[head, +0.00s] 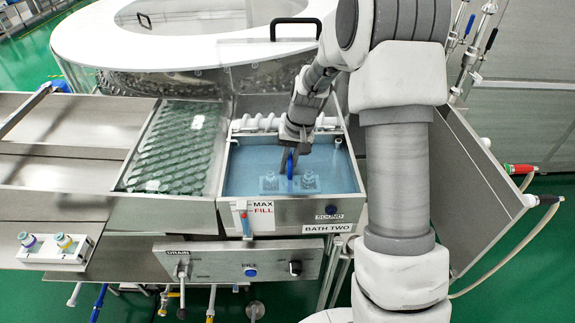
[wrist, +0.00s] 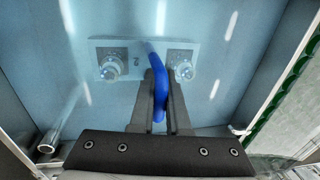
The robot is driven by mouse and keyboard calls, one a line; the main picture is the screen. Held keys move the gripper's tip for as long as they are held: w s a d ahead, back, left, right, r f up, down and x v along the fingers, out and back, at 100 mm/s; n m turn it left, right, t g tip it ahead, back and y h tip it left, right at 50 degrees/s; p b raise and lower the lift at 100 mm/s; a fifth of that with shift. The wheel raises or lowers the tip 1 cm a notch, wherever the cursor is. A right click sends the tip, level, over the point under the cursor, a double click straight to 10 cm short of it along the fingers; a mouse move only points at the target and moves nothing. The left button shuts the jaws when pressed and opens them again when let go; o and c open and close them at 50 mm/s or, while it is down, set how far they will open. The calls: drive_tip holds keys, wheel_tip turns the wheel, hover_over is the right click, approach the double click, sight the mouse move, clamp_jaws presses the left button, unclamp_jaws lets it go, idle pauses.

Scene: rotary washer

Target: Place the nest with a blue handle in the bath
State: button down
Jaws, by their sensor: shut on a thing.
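The nest (head: 272,184) is a pale rectangular block with two round clear pieces on it and an upright blue handle (head: 290,165). It is inside the bath (head: 341,199), seen through the blue water. In the wrist view the nest (wrist: 127,47) lies across the bath, and its blue handle (wrist: 160,62) runs between my fingers. My gripper (head: 290,152) reaches down into the bath and is shut on the handle. I cannot tell whether the nest touches the bath floor.
Another nest (head: 55,248) with two coloured-ringed pieces sits at the left on the metal bench. A green-tinted ribbed basin (head: 172,150) adjoins the bath. The bath's side walls stand close around my gripper. A round white-rimmed washer (head: 90,35) is behind.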

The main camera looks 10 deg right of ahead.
drive_tip(key=c, duration=0.9)
unclamp_jaws()
drive_tip(key=shift+f, duration=0.1)
